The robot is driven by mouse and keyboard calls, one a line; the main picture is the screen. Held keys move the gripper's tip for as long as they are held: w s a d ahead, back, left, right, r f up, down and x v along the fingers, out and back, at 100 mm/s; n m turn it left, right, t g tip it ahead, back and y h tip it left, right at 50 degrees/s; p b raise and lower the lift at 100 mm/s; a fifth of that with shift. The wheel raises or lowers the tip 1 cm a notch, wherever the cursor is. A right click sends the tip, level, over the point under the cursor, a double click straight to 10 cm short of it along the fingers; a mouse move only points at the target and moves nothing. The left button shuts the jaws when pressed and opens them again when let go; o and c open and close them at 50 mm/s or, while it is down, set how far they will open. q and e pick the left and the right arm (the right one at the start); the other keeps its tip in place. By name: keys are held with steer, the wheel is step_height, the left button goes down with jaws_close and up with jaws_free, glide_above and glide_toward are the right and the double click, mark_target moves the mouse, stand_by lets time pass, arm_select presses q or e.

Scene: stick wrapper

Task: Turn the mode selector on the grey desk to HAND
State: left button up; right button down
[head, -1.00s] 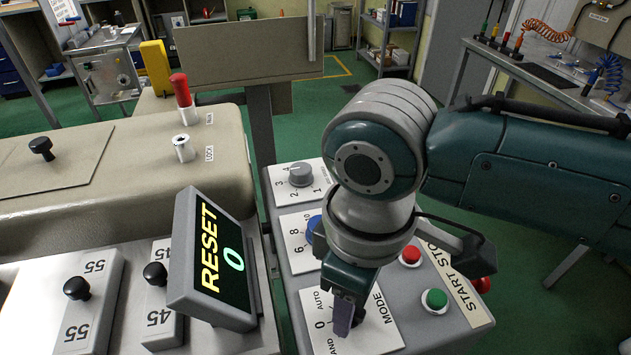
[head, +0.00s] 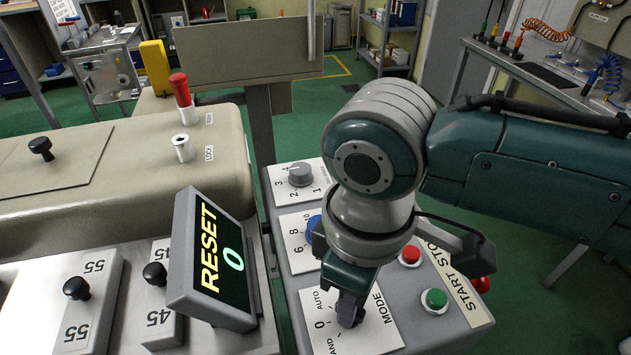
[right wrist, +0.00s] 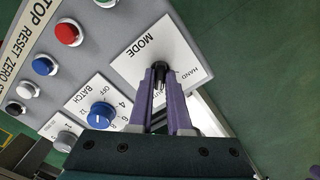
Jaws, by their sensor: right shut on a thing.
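The mode selector is a black knob (right wrist: 160,67) on a white plate (head: 372,337) marked MODE, AUTO, 0 and HAND, at the near end of the grey desk (head: 450,325). My right gripper (head: 349,313) points down over the plate. In the right wrist view its two purple fingers (right wrist: 161,88) are on either side of the knob and shut on it. The fingers cover part of the knob and some of the markings, so I cannot tell which mark it points to. My left gripper is not in view.
A blue BATCH knob (right wrist: 101,113) and a grey knob (head: 301,174) sit farther along the desk. Red (head: 410,255) and green (head: 436,299) buttons are right of the plate. A tilted RESET display (head: 213,262) stands close on the left.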

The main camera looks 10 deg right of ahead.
steer(key=n+p, duration=0.1)
steer(key=n, duration=0.2)
steer(key=shift+r+n+p, duration=0.1)
steer(key=shift+n+p, duration=0.2)
steer(key=shift+p, duration=0.05)
steer(key=n+p, duration=0.1)
steer(key=n, duration=0.3)
steer(key=shift+n, duration=0.3)
steer(key=n, duration=0.8)
steer(key=shift+n, duration=0.7)
steer(key=c, duration=0.9)
jaws_free()
